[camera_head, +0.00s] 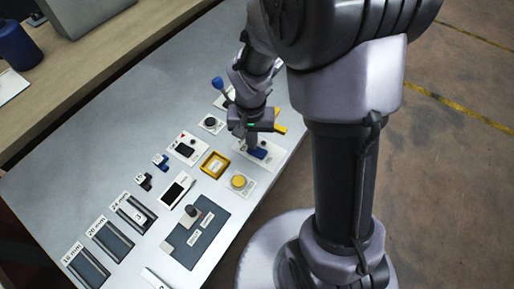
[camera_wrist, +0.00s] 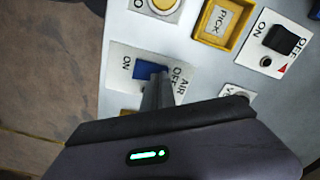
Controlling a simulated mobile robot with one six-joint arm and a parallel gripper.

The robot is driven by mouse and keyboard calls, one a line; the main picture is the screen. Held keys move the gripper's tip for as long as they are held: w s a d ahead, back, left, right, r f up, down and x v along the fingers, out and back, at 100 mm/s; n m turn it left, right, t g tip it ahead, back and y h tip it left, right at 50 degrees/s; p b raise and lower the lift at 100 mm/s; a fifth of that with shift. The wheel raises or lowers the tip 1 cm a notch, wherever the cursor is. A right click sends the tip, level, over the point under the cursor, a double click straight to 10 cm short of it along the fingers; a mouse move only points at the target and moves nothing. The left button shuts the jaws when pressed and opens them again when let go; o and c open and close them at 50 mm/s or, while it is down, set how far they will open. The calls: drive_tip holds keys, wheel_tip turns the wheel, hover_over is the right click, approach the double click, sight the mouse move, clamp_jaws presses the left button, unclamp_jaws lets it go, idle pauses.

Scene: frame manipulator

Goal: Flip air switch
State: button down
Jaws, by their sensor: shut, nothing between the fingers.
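The air switch is a blue rocker (camera_wrist: 148,70) on a white plate labelled ON, OFF and AIR (camera_wrist: 122,54) in the wrist view. In the head view the blue switch (camera_head: 258,153) sits near the right edge of the grey panel. My gripper (camera_wrist: 157,88) is shut with nothing held, its fingertips at the blue rocker and covering part of it. In the head view my gripper (camera_head: 247,147) points down at the same plate. Whether the tips press on the rocker or hover just above it, I cannot tell.
A yellow PICK tray (camera_head: 214,165), a yellow round button (camera_head: 239,181) and a black switch with ON and OFF (camera_wrist: 285,39) are close by. A blue-topped lever (camera_head: 217,83) stands behind my gripper. Several dark slots and a joystick plate (camera_head: 208,240) lie toward the front.

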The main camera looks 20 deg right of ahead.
wheel_tip(320, 180, up, 6)
drive_tip(key=p, duration=0.4)
drive_tip(key=shift+r+p, duration=0.2)
drive_tip(key=shift+p, duration=0.15)
